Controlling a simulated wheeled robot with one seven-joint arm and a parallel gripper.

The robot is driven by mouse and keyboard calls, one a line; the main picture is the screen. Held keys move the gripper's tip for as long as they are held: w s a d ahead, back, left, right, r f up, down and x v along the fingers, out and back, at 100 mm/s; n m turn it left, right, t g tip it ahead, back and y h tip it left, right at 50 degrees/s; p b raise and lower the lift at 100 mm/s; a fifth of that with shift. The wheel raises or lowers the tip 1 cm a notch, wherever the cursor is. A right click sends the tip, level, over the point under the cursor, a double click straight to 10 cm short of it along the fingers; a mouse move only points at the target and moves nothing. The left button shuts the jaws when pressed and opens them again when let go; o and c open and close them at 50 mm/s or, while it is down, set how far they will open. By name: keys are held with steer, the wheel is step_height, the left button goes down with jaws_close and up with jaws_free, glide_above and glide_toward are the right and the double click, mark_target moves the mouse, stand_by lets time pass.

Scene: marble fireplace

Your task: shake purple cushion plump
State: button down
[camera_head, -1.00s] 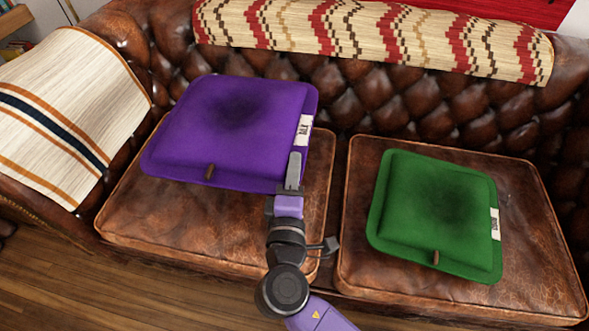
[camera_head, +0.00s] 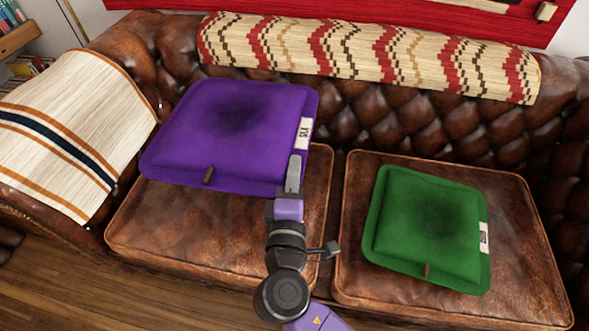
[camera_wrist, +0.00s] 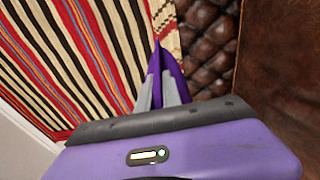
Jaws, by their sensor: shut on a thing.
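The purple cushion (camera_head: 230,130) is held up above the left seat of the brown leather sofa, with a dark patch in its middle, a white label on its right edge and a small brown tab at its front edge. My gripper (camera_head: 294,160) is shut on the cushion's right edge, just below the label. In the wrist view, a narrow purple strip of the cushion (camera_wrist: 170,75) shows between the fingers (camera_wrist: 163,92); most of the cushion is out of that view.
A green cushion (camera_head: 430,225) with its own label lies on the right seat pad (camera_head: 510,270). A striped cream cloth (camera_head: 60,130) covers the left armrest. A red-and-cream patterned blanket (camera_head: 370,55) lies along the backrest. The left seat pad (camera_head: 220,235) is bare below the purple cushion.

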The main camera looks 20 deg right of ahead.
step_height(320, 180, up, 5)
steer(key=p, duration=0.3)
steer(key=shift+r, duration=0.2)
step_height(320, 180, down, 8)
steer(key=r+b, duration=0.1)
steer(key=b, duration=0.5)
steer(key=shift+r+p, duration=3.55)
steer(key=shift+p, duration=0.1)
step_height(320, 180, down, 7)
steer(key=b, duration=0.6)
steer(key=shift+f, duration=0.15)
steer(key=shift+f, duration=0.1)
